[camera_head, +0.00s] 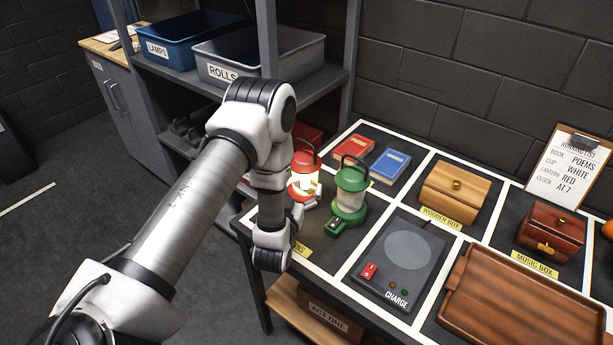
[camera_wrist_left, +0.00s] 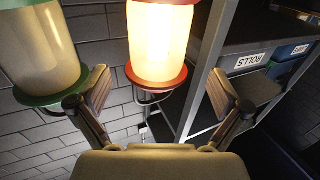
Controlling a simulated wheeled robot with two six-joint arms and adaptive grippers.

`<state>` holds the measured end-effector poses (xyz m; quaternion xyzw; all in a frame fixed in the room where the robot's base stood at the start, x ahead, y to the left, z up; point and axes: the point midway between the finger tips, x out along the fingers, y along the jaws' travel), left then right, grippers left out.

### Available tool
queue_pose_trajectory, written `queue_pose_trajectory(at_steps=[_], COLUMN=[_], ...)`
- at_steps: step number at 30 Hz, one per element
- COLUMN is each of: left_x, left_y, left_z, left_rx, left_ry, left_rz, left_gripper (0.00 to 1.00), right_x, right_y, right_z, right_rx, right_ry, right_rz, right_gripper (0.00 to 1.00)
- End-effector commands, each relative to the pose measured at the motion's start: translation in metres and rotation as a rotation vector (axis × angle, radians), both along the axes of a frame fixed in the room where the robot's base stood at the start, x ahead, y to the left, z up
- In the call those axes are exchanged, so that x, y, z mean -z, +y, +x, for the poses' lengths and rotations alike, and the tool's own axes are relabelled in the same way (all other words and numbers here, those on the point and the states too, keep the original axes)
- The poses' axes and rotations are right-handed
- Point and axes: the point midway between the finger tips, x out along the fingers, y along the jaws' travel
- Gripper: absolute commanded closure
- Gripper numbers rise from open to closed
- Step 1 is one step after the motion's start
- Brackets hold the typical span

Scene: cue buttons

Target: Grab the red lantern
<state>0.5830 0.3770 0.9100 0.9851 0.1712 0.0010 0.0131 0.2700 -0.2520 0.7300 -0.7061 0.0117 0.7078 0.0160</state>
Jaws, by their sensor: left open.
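The red lantern (camera_head: 304,168) stands lit on the table's back left section, partly hidden by my left arm. In the left wrist view its glowing glass and red rims (camera_wrist_left: 158,42) fill the upper middle. My left gripper (camera_wrist_left: 150,98) is open, with one finger to each side of the red lantern and clear space on both sides. In the head view the gripper is mostly hidden behind my wrist. A green lantern (camera_head: 349,192), unlit, stands just right of the red one; it also shows at the left wrist view's left edge (camera_wrist_left: 38,60), close to one finger.
A red book (camera_head: 354,148) and a blue book (camera_head: 391,164) lie behind the lanterns. A charge pad (camera_head: 408,250), wooden box (camera_head: 455,190), music box (camera_head: 551,232) and brown tray (camera_head: 520,300) are to the right. A shelf post (camera_head: 268,50) stands behind my arm.

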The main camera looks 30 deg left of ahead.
Motion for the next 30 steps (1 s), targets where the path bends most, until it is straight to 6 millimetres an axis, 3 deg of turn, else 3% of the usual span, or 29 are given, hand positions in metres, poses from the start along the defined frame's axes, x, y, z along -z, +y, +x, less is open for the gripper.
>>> queue_pose_trajectory(at_steps=[12,19,27,30], left_x=[-0.006,-0.004,-0.004,-0.005], left_y=[0.019,0.020,0.020,0.020], left_z=[0.061,0.064,0.064,0.064], left_rx=[0.000,0.000,0.000,0.001], left_ry=[-0.001,0.001,0.000,-0.003], left_rz=[0.000,0.000,0.000,0.000], left_gripper=[0.00,0.00,0.93,0.93], right_x=[-0.026,-0.024,-0.024,-0.025], right_y=[0.000,0.000,0.000,0.000], right_z=[0.000,0.000,0.000,0.000], right_rx=[0.000,0.000,0.000,0.000], right_ry=[0.000,0.000,0.000,0.000], right_rz=[0.000,0.000,0.000,0.000], right_gripper=[1.00,1.00,1.00,1.00])
